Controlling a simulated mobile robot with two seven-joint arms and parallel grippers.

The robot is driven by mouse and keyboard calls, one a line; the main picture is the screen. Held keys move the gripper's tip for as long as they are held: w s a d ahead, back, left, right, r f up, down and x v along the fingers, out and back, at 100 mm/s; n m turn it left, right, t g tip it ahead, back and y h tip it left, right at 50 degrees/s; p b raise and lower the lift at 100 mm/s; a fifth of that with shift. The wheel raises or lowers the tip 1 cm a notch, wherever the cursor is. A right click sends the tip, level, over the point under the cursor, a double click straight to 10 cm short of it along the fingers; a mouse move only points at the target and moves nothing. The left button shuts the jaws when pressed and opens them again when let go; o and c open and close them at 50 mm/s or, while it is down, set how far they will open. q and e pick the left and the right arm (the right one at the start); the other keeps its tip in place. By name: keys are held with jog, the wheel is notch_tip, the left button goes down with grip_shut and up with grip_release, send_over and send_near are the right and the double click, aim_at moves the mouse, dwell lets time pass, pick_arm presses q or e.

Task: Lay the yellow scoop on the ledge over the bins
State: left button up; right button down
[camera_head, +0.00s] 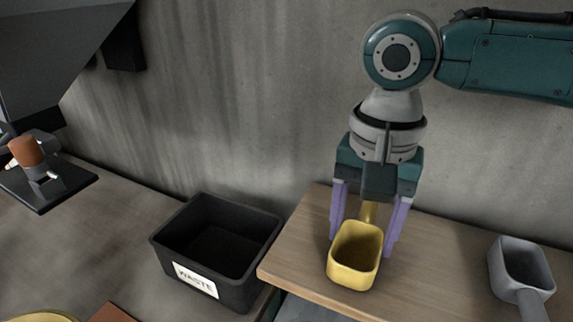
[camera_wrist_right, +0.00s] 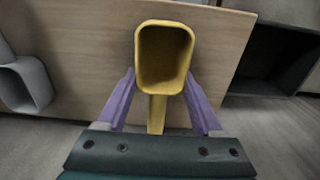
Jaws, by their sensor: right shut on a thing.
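The yellow scoop (camera_head: 354,272) has a boxy, open cup and a handle that points back toward my right gripper (camera_head: 364,244). The right gripper comes down from above, with its purple fingers on either side of the scoop, and is shut on it. In the right wrist view the scoop (camera_wrist_right: 163,90) sits between the fingers (camera_wrist_right: 160,76), its open cup facing the camera. The scoop is over the wooden ledge (camera_head: 300,245); I cannot tell whether it touches the wood. The ledge also shows in the wrist view (camera_wrist_right: 90,50). My left gripper is not in view.
A grey scoop (camera_head: 522,265) lies on the ledge at the right, its handle toward the front. A black bin labelled WASTE (camera_head: 180,262) stands left of the ledge. A concrete wall rises behind. A dark stand with a brown-topped part (camera_head: 28,152) is at far left.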

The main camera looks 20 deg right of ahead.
aim_at(357, 248)
jog(key=shift+a+f, duration=0.1)
jog(key=shift+c, duration=0.2)
grip_release()
notch_tip(357, 248, up, 12)
dwell(0.5)
